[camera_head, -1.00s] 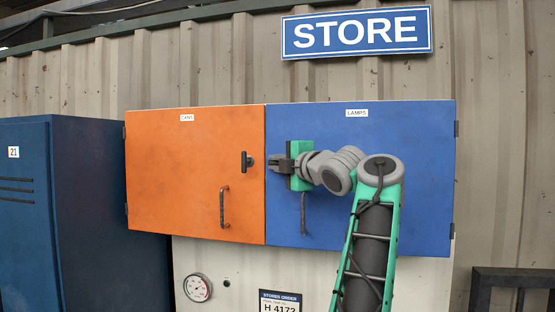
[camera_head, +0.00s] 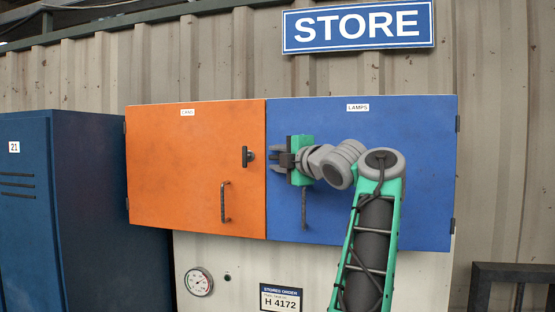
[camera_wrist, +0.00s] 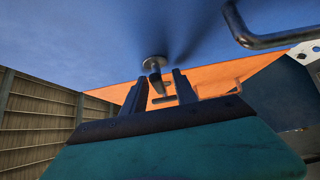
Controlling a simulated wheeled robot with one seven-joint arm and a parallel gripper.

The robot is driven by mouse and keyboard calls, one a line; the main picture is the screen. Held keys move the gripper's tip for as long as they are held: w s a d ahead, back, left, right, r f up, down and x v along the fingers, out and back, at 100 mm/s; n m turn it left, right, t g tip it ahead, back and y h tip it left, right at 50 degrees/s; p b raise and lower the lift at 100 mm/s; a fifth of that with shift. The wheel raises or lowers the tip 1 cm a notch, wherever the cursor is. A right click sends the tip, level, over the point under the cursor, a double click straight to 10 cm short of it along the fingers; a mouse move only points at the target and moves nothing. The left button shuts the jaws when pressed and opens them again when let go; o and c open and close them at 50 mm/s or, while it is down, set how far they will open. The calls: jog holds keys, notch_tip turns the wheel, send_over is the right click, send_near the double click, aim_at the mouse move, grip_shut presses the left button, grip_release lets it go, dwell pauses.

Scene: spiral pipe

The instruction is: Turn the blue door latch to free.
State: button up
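The blue door (camera_head: 400,170), labelled LAMPS, is closed in the head view. Its latch (camera_wrist: 155,64) shows in the wrist view as a round grey base with a dark stem and handle standing off the door. In the head view my gripper hides this latch. My gripper (camera_head: 276,154) is at the left edge of the blue door. In the wrist view its two fingers (camera_wrist: 160,90) are apart, one on each side of the latch handle. I see a gap on the right and cannot tell whether the left finger touches it.
The orange door (camera_head: 180,165), labelled CANS, is closed just left, with its own dark latch (camera_head: 247,157) and pull handle (camera_head: 225,202). The blue door's pull handle (camera_head: 304,208) hangs below my gripper. A blue locker (camera_head: 100,200) stands left; a dark railing (camera_head: 515,272) is lower right.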

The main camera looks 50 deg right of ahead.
jog(key=b+v, duration=0.2)
jog(key=v, duration=0.5)
jog(key=shift+s+a, duration=0.15)
jog(key=shift+s, duration=0.2)
